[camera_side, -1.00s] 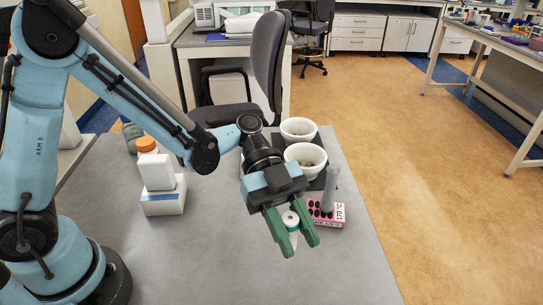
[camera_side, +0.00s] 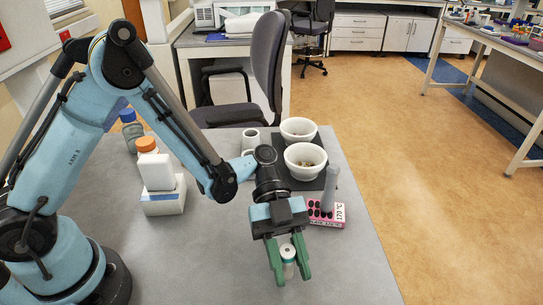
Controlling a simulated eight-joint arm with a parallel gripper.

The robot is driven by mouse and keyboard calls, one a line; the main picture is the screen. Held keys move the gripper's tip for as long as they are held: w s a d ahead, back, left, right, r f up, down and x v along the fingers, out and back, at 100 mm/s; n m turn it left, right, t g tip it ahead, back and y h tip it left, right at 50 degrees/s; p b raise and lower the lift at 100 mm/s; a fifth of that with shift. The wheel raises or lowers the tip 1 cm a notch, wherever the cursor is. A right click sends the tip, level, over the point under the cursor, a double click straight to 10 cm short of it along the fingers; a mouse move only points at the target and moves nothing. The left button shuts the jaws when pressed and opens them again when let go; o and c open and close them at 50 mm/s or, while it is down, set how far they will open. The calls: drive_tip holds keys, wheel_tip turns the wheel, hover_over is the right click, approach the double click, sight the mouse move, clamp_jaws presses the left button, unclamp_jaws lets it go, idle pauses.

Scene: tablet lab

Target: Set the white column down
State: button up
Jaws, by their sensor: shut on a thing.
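The white column (camera_side: 288,260) is a small white cylinder with a greyish top, upright or nearly so. My gripper (camera_side: 289,264), with green fingers, is shut on it above the front part of the grey table. The fingers hide parts of its sides. I cannot tell whether its base touches the table.
A pink block with dark holes (camera_side: 324,218) and a grey pestle-like rod (camera_side: 329,190) are behind right. Two white bowls (camera_side: 305,172) and (camera_side: 298,139) stand on a dark mat. An orange-capped white bottle (camera_side: 155,170) is at left.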

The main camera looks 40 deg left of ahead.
drive_tip(key=shift+f, duration=0.3)
drive_tip(key=shift+f, duration=0.55)
idle(0.4)
drive_tip(key=o, duration=1.1)
